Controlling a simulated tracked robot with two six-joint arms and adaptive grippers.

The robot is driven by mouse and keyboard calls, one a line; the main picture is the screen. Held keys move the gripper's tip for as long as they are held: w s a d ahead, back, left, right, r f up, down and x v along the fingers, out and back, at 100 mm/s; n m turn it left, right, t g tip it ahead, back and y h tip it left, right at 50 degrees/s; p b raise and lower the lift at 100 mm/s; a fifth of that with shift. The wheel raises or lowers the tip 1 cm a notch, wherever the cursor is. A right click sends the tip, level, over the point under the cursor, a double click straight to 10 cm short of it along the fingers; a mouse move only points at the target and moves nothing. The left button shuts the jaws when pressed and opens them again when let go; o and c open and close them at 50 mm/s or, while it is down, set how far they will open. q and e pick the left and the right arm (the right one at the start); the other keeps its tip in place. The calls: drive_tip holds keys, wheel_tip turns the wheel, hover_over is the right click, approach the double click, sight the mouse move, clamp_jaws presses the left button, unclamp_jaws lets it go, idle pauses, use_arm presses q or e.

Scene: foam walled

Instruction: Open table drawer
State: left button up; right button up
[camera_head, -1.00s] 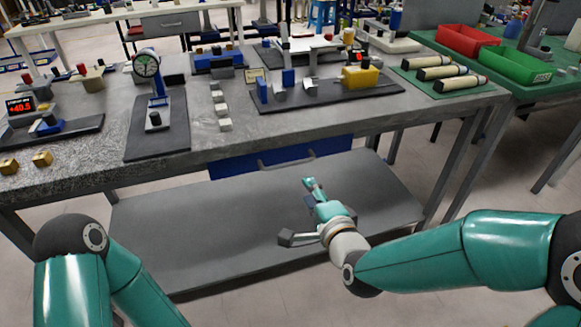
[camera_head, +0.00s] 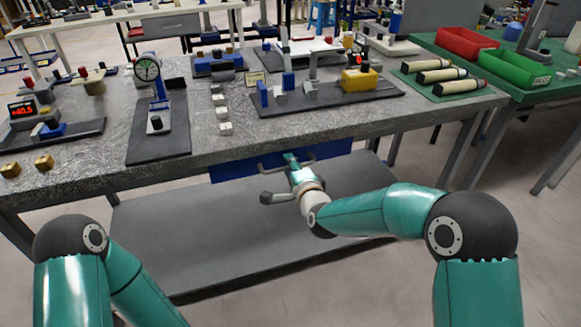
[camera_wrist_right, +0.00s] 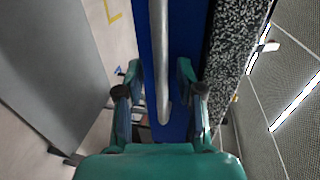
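The blue table drawer (camera_head: 231,171) sits under the front edge of the grey speckled tabletop and appears closed. Its grey bar handle (camera_head: 266,166) runs along the front, partly hidden by my right gripper (camera_head: 291,159). In the right wrist view, the handle (camera_wrist_right: 159,60) passes between the two fingers of my right gripper (camera_wrist_right: 158,70), in front of the blue drawer face (camera_wrist_right: 179,30). The fingers are open, with a gap visible on each side of the bar. Of my left arm, only the upper links show; the left gripper is out of view.
The grey tabletop (camera_head: 110,150) overhangs the drawer and carries a dial gauge stand (camera_head: 157,110) and several small parts. A grey lower shelf (camera_head: 170,235) lies below the drawer. A green table (camera_head: 455,50) with red and green bins stands at the right.

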clamp_jaws()
idle(0.4)
